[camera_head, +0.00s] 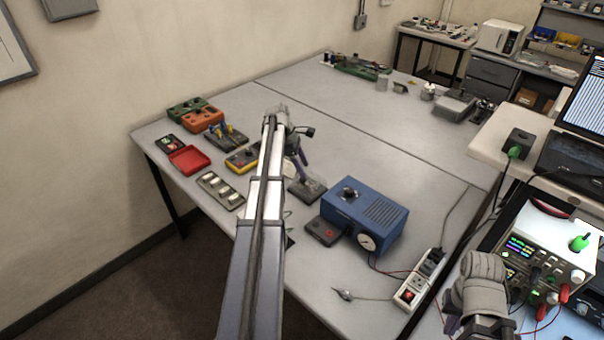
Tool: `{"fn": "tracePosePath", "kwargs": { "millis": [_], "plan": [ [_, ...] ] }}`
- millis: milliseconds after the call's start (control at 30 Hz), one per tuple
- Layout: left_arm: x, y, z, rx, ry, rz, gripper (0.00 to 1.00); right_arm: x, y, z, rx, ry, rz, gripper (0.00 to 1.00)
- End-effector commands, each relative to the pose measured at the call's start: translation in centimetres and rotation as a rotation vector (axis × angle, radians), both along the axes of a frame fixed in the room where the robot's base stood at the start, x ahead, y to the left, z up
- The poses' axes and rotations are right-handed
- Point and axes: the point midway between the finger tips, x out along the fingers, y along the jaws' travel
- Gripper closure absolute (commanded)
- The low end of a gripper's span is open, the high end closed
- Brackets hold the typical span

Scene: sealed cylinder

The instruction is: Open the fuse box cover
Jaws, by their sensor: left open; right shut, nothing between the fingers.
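A red, shallow, tray-like piece (189,159) lies at the left edge of the grey table, next to a small dark panel (171,143) with green and red parts. They may be the fuse box and its cover; I cannot tell for sure. My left gripper (303,172) is over the middle of the table, pointing down, to the right of the red piece and apart from it. It is open, though its fingers show small. A dark flat block (307,191) lies just below it. My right gripper (470,322) is shut and empty at the lower right, partly cut off by the frame.
A blue instrument box (364,213) stands right of my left gripper. A yellow device (243,159), a grey slotted strip (220,191) and green and orange boxes (195,113) lie leftward. A power supply (540,254) with cables is at right. The table's back middle is clear.

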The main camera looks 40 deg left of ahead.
Motion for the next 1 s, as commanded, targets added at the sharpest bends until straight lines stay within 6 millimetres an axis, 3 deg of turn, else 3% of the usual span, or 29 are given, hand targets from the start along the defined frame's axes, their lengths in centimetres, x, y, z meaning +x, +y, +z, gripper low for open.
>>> {"fn": "tracePosePath", "kwargs": {
  "millis": [33,67,200,567,1000],
  "plan": [
    [0.3,2.2,0.1,-0.021,0.006,0.065,0.36,0.0,0.0,0.0,0.000,0.000,0.000,1.00],
    [0.2,3.0,0.2,-0.031,0.010,0.099,0.36,0.0,0.0,0.0,0.000,0.000,0.000,1.00],
    [-0.1,4.7,0.3,-0.059,0.020,0.177,0.36,0.0,0.0,0.0,0.000,0.000,0.000,1.00],
    [0.0,4.4,-0.8,-0.061,0.022,0.181,0.36,0.0,0.0,-1.0,0.000,0.000,0.002,1.00],
    [1.3,2.8,-5.9,-0.060,0.021,0.180,0.36,0.0,0.0,-6.2,-0.001,0.000,0.004,1.00]
  ]
}}
